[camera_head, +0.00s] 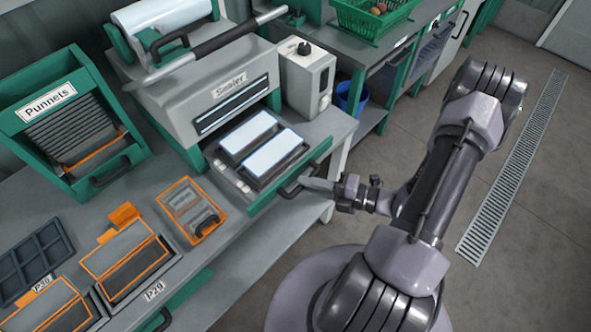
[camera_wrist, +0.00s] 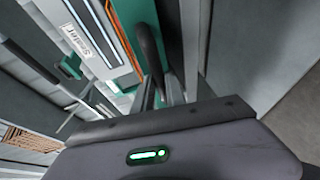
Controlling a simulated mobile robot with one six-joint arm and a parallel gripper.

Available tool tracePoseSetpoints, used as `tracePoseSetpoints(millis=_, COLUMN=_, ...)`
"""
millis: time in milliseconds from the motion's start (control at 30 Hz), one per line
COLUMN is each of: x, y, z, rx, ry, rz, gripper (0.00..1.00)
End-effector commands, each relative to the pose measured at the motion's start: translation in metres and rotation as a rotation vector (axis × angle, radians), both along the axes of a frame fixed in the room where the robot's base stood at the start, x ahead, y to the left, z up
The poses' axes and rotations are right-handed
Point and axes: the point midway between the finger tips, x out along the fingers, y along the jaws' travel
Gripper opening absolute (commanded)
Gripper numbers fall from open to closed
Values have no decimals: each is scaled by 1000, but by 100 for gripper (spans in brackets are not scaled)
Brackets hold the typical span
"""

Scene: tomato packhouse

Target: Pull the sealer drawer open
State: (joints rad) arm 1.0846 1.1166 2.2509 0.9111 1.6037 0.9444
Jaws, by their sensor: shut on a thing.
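The drawer sticks out from under the sealer body, with two pale-topped dark wells showing. My gripper (camera_head: 312,184) reaches in from the right and is shut on the handle. In the wrist view the dark handle (camera_wrist: 149,45) runs down to between the fingers (camera_wrist: 165,92). The sealer's label (camera_wrist: 74,39) shows at the upper left. The exact finger contact is partly hidden.
A punnet rack (camera_head: 70,130) stands left on the bench. Orange-edged punnets (camera_head: 125,260) lie front left. A white control box (camera_head: 307,78) stands right of the sealer. A blue bin (camera_head: 352,97) is behind. The floor (camera_head: 400,130) right of the bench is clear.

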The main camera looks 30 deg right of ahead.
Motion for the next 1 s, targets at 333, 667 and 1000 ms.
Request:
tracePoseSetpoints(millis=333, x=-19, y=-7, z=0, rx=0, ry=-1, rz=-2, gripper=0)
tracePoseSetpoints(millis=667, x=-19, y=-7, z=0, rx=0, ry=-1, rz=-2, gripper=0)
tracePoseSetpoints(millis=1000, x=-19, y=-7, z=0, rx=0, ry=0, rz=-1, gripper=38)
